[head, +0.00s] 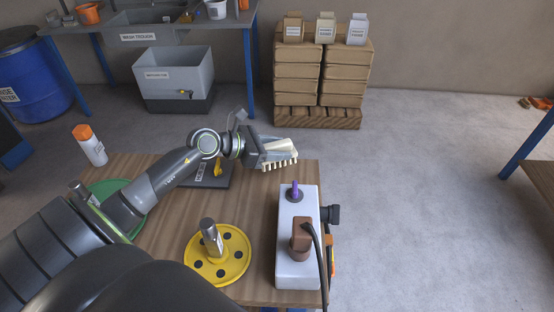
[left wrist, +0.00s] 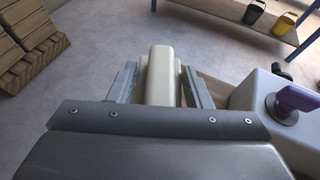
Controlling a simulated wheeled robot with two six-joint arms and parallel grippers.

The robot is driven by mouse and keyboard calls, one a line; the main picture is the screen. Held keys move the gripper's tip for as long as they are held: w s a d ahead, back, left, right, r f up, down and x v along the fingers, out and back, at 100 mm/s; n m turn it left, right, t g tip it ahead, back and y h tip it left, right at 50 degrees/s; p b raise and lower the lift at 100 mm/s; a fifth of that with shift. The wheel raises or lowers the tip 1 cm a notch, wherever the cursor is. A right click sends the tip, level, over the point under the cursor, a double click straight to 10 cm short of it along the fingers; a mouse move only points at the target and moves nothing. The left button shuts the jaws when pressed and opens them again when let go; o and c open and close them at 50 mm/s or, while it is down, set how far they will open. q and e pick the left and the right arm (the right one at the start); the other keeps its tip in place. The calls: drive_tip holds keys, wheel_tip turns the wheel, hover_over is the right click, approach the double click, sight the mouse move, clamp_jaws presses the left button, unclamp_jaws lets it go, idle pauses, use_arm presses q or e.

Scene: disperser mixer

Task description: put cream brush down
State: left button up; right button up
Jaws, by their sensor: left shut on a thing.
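The cream brush (head: 280,149) has a cream body and a row of pale bristle tufts along its lower edge. My left gripper (head: 266,153) is shut on it near the far right edge of the wooden table (head: 165,240). In the left wrist view the brush's cream body (left wrist: 160,75) sits between the two grey fingers (left wrist: 160,88). In the head view the tufts point down at the table's far edge; I cannot tell if they touch it. My right gripper is not in view.
A white box (head: 285,255) with a purple knob (head: 294,190) and brown plug (head: 301,238) stands at the table's right. A yellow disc (head: 236,270) with a metal post, a dark plate (head: 215,180) and a green disc (head: 130,190) are also there. Stacked packages (head: 297,72) stand beyond.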

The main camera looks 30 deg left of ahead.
use_arm(q)
wheel_tip(320, 180, down, 4)
drive_tip(key=shift+r, duration=0.1)
drive_tip(key=shift+f, duration=0.25)
drive_tip(key=o, duration=1)
drive_tip(key=shift+o, duration=0.2)
drive_tip(key=shift+r, duration=0.15)
